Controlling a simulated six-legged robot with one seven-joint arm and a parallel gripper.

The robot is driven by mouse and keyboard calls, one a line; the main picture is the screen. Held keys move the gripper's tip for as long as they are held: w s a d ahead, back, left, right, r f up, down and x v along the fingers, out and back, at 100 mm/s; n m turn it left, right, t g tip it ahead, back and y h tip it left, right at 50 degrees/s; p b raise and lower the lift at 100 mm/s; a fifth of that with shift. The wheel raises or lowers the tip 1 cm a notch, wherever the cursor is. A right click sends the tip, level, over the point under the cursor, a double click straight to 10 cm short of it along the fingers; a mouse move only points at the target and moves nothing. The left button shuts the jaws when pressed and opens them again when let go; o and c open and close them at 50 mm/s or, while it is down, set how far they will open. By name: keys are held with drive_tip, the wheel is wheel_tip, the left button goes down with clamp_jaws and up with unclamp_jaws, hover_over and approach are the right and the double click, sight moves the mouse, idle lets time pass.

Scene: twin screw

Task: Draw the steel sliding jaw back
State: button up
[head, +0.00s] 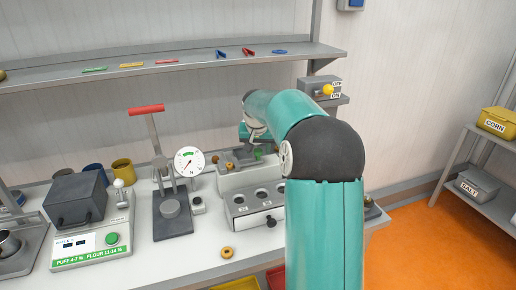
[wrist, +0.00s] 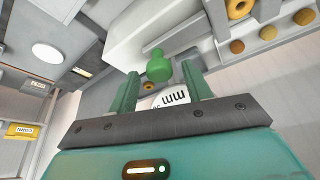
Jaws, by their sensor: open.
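My gripper (wrist: 159,72) is open, its two green fingers on either side of a green knob (wrist: 158,66) in the wrist view. I cannot tell whether they touch it. In the head view the knob (head: 258,154) is a small green spot at the top of a grey device (head: 236,180), and my arm hides much of that area. A white scale marked "mm" (wrist: 176,98) shows between the fingers. The steel sliding jaw cannot be clearly told apart from the grey metal around the knob.
A press with a red handle (head: 146,109), a round dial (head: 189,161) and a dark box on a scale (head: 76,198) stand to the left. A brown ring (head: 227,252) lies at the bench front. A shelf (head: 170,68) runs above. A yellow-knobbed switch box (head: 321,88) is behind my arm.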

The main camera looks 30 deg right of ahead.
drive_tip(key=shift+c, duration=0.2)
clamp_jaws()
drive_tip(key=shift+s+d, duration=0.2)
drive_tip(key=shift+d, duration=0.6)
drive_tip(key=shift+s+d, duration=0.2)
drive_tip(key=shift+d, duration=0.55)
drive_tip(key=shift+o, duration=0.2)
unclamp_jaws()
drive_tip(key=shift+d, duration=0.1)
drive_tip(key=shift+a+r, duration=0.25)
drive_tip(key=shift+r, duration=0.1)
drive_tip(key=v, duration=1.3)
drive_tip(key=shift+s, duration=0.1)
